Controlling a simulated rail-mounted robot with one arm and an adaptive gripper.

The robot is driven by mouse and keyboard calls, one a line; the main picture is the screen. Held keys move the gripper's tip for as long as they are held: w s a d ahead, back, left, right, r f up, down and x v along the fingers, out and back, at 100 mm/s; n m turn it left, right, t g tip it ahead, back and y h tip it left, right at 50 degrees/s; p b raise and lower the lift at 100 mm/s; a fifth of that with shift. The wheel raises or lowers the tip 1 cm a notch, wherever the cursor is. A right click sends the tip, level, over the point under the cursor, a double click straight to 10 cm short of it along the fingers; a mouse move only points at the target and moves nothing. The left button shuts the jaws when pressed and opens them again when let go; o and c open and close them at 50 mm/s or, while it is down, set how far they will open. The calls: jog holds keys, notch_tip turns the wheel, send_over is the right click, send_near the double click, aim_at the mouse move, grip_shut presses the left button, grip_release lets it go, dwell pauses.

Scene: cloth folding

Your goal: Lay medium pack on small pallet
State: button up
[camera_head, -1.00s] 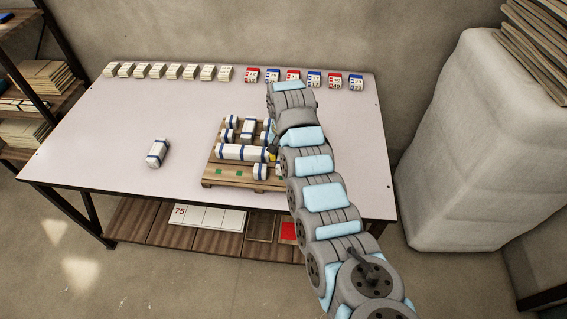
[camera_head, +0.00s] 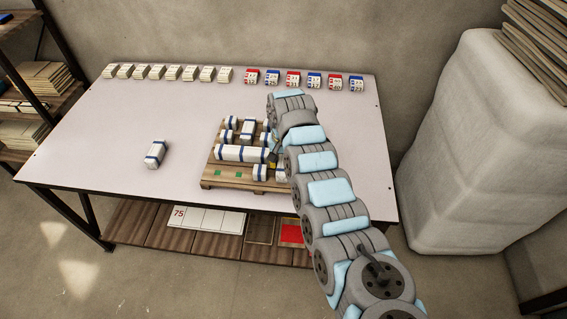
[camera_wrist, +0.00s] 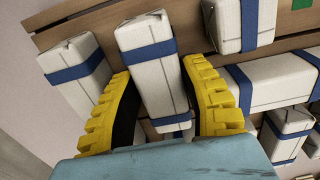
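A white pack with a blue band (camera_wrist: 152,65) lies between the two yellow fingers of my gripper (camera_wrist: 158,85) in the wrist view. The fingertips sit close against its two long sides, and my gripper appears shut on it. Its top is about level with neighbouring packs. In the head view this pack (camera_head: 281,174) shows at the front edge of the small wooden pallet (camera_head: 222,183), partly behind my arm. My gripper (camera_head: 274,155) is above the pallet's right part. Another white, blue-banded pack (camera_head: 155,153) lies alone on the table, left of the pallet.
Several banded packs, including a long row (camera_head: 240,153), crowd the pallet around my fingers. Green marks (camera_head: 238,175) show at its bare front left. Small stacks (camera_head: 165,72) and red and blue blocks (camera_head: 292,78) line the table's back edge. The table's left half (camera_head: 95,145) is mostly clear.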

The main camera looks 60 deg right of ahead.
aim_at(283, 162)
jog(key=shift+o, duration=0.5)
jog(key=shift+r, duration=0.1)
jog(key=shift+w+r, duration=0.1)
jog(key=shift+r, duration=0.25)
notch_tip(283, 162, up, 11)
jog(key=p, duration=0.3)
jog(key=shift+r, duration=0.2)
